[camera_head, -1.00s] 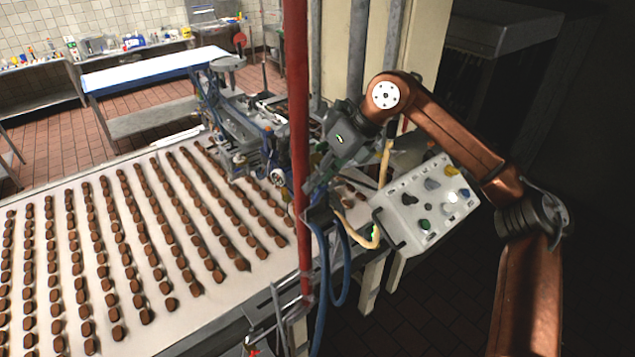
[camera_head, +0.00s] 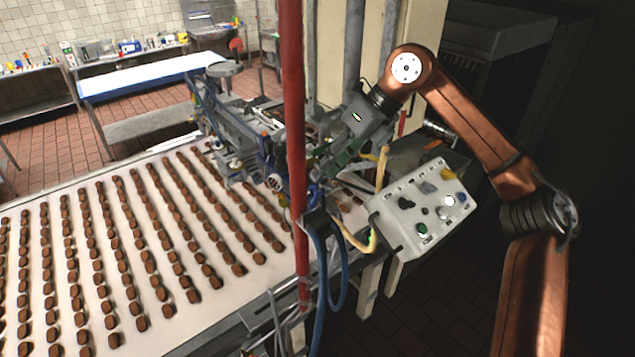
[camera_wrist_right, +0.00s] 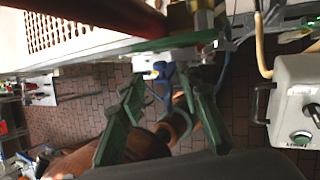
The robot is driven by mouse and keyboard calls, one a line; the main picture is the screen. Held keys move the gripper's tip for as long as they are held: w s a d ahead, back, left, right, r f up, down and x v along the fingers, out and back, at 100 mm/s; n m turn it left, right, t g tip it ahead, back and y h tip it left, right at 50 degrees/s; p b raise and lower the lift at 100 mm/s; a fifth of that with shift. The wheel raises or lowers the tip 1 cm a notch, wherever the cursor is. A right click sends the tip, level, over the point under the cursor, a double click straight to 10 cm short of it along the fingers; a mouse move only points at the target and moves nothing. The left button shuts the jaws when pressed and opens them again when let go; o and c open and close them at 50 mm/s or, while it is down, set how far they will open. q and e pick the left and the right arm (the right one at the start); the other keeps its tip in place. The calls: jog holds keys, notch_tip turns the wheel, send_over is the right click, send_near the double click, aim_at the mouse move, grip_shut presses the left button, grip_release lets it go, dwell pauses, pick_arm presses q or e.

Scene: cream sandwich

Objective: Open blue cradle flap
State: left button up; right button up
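My right gripper (camera_head: 328,164) reaches down and left over the machine at the end of the belt, just right of the red pole. In the right wrist view its two green fingers (camera_wrist_right: 165,82) stand apart with nothing seen held between them. A small blue part (camera_wrist_right: 164,72) shows beyond the gap between the fingertips. It may be the blue cradle flap, but I cannot tell for sure. In the head view, blue machine parts (camera_head: 268,172) show left of the red pole, and the pole hides some of the area. My left gripper is not in view.
The red pole (camera_head: 293,120) stands close to my right gripper. A grey control box (camera_head: 425,210) with knobs and buttons is to its right, with a pale yellow tube beside it. Blue hoses (camera_head: 341,270) hang below. A white belt (camera_head: 128,300) carries rows of brown pieces.

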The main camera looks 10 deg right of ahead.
jog(key=v, duration=0.5)
jog(key=shift+d+r, duration=0.15)
